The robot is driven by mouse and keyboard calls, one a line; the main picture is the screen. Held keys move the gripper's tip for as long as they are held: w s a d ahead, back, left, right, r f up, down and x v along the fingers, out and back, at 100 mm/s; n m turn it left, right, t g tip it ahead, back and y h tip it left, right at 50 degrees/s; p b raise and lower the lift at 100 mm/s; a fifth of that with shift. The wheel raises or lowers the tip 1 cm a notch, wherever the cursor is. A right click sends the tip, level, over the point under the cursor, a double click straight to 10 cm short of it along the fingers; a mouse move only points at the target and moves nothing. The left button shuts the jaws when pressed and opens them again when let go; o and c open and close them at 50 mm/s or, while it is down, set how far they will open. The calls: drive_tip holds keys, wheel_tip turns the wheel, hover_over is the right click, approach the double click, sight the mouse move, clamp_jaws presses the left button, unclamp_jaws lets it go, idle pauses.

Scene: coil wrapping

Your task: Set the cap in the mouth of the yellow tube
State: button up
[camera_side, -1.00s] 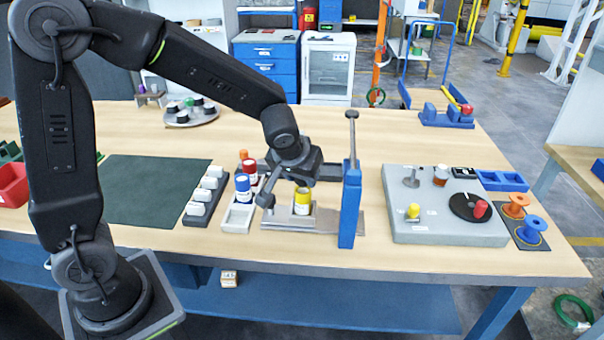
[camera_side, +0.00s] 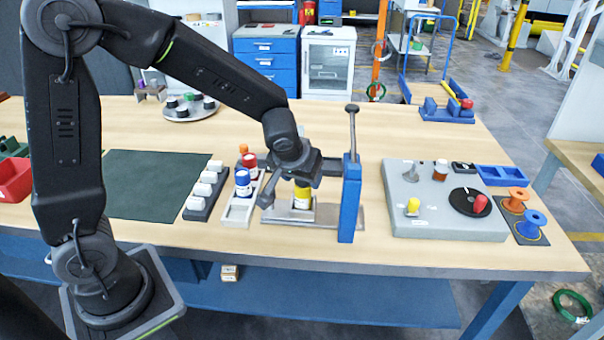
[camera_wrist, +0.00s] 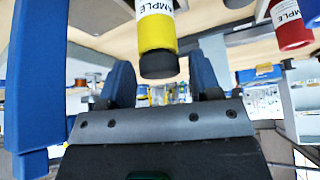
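The yellow tube (camera_side: 303,193) with a white label stands upright in the metal fixture (camera_side: 278,213) in the side view. In the wrist view, which is upside down, the yellow tube (camera_wrist: 156,33) hangs from the top. The black cap (camera_wrist: 158,65) is at the tube's mouth end, in line with it; how deep it sits cannot be told. My gripper (camera_wrist: 163,80) shows two blue fingers spread apart, one on each side of the cap, with gaps between. In the side view my gripper (camera_side: 298,174) is close above the tube and hides its top.
A blue post (camera_side: 350,205) with a knobbed rod stands just right of the fixture. A tube rack (camera_side: 240,210) with blue (camera_side: 243,183) and red (camera_side: 250,165) tubes is at left. A grey station (camera_side: 440,220) is further right.

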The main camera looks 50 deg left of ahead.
drive_tip(key=shift+o, duration=0.9)
drive_tip(key=v, duration=1.4)
drive_tip(key=s+m+h, duration=0.2)
drive_tip(key=s+m, duration=0.3)
drive_tip(key=s, duration=0.9)
drive_tip(key=shift+s+a+h, duration=0.2)
drive_tip(key=shift+a+h, duration=0.1)
drive_tip(key=shift+a, duration=0.1)
